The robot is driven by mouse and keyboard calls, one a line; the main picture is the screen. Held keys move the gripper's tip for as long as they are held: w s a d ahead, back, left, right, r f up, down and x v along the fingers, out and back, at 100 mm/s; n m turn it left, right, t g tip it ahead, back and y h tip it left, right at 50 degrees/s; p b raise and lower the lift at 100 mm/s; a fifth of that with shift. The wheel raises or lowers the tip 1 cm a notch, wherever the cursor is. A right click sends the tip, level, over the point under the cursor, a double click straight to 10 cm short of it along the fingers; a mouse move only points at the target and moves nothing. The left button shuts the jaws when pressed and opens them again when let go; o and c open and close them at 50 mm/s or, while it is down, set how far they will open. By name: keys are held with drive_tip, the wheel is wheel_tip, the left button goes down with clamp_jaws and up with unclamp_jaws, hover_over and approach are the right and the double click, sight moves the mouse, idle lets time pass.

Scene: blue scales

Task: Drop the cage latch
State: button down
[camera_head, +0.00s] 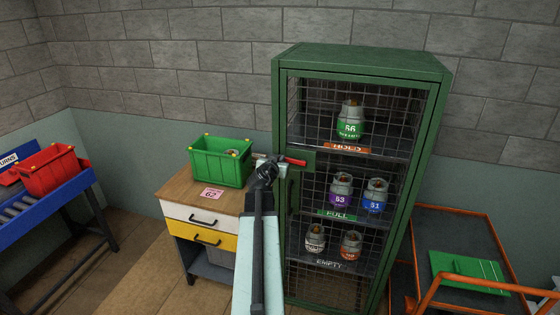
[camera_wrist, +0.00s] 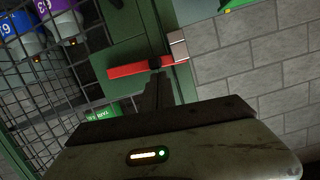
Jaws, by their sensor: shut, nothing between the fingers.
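The green mesh cage (camera_head: 360,60) stands at the middle right with its mesh front across the shelves. Its red latch bar (camera_head: 296,161) lies about level at the left edge of the front, and it also shows in the wrist view (camera_wrist: 125,71). A pale metal piece (camera_wrist: 178,46) sits at one end of the latch in the wrist view. My gripper (camera_head: 266,170) is shut and empty, just beside the latch on its left. In the wrist view its dark fingertips (camera_wrist: 158,80) overlap the latch's middle; I cannot tell whether they touch it.
Numbered canisters (camera_head: 342,190) stand on the cage shelves. A green crate (camera_head: 222,162) sits on the wooden-topped drawer cabinet (camera_head: 178,188) to the left. A red crate (camera_head: 47,170) is on a blue roller stand. An orange-framed cart (camera_head: 440,215) stands right of the cage.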

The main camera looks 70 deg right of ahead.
drive_tip(key=shift+w+a+f, duration=0.1)
drive_tip(key=shift+w, duration=0.1)
drive_tip(key=shift+a+f+n+g+b, duration=0.15)
drive_tip(key=shift+f+n+b, duration=0.15)
drive_tip(key=shift+f+b, duration=0.15)
drive_tip(key=shift+a+f+n+g+b, duration=0.1)
drive_tip(key=shift+f+n+g+b, duration=0.05)
drive_tip(key=shift+f+n+b, duration=0.25)
drive_tip(key=shift+r, duration=0.15)
